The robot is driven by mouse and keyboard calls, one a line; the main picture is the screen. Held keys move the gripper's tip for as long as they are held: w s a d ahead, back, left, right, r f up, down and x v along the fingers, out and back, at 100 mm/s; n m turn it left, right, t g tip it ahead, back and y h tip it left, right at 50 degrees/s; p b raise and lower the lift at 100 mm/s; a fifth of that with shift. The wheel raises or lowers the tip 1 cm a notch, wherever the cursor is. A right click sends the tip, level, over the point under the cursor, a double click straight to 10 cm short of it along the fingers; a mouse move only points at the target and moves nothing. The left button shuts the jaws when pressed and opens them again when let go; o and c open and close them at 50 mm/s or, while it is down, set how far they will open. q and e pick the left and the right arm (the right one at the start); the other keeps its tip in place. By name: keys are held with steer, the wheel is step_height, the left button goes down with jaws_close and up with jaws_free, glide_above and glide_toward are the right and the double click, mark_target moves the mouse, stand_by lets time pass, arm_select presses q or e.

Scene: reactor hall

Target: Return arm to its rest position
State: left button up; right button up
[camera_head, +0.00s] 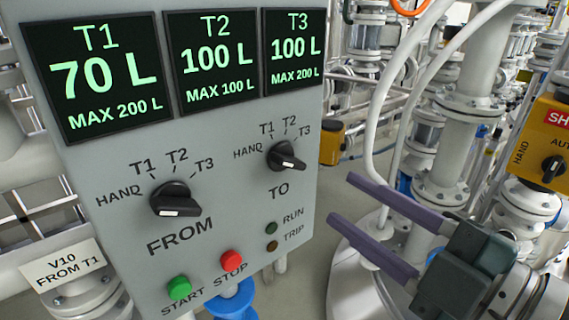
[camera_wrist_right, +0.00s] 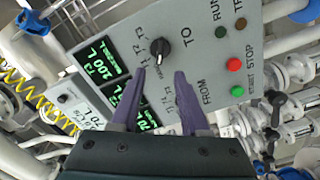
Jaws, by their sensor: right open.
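My right gripper (camera_head: 342,200) is open and empty, with two parallel purple fingers pointing left toward the right edge of the grey control panel (camera_head: 215,140). The fingers look clear of the panel. In the right wrist view, the open fingers (camera_wrist_right: 160,74) reach over the picture of the panel (camera_wrist_right: 207,62), with nothing between them. My left gripper is not in view.
Displays read T1 70 L (camera_head: 104,76), T2 100 L (camera_head: 212,60) and T3 100 L (camera_head: 295,48). Green START (camera_head: 179,288) and red STOP (camera_head: 231,260) buttons sit low on the panel. A yellow box (camera_head: 546,140) and pipes (camera_head: 470,110) stand at right, close behind my gripper.

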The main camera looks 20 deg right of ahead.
steer(key=s+d+f+m+g+h+p, duration=0.1)
steer(key=s+d+f+m+g+h, duration=0.45)
steer(key=m, duration=0.45)
steer(key=s+a+m+g, duration=0.3)
steer(key=s+m+g, duration=0.1)
steer(key=s+g, duration=0.4)
steer(key=w+r+p+v, duration=0.1)
steer(key=w+p+v, duration=0.1)
steer(key=p+v, duration=1)
steer(key=w+a+p+v, duration=0.1)
steer(key=w+p+v, duration=0.2)
steer(key=p+v, duration=0.9)
steer(key=w+a+r+p+v, duration=0.1)
steer(key=w+p+v, duration=0.2)
steer(key=p+v, duration=0.9)
steer(key=r+p, duration=0.1)
steer(key=p, duration=0.2)
steer(key=shift+a, duration=0.2)
steer(key=shift+w+h, duration=0.1)
steer(key=shift+h, duration=0.15)
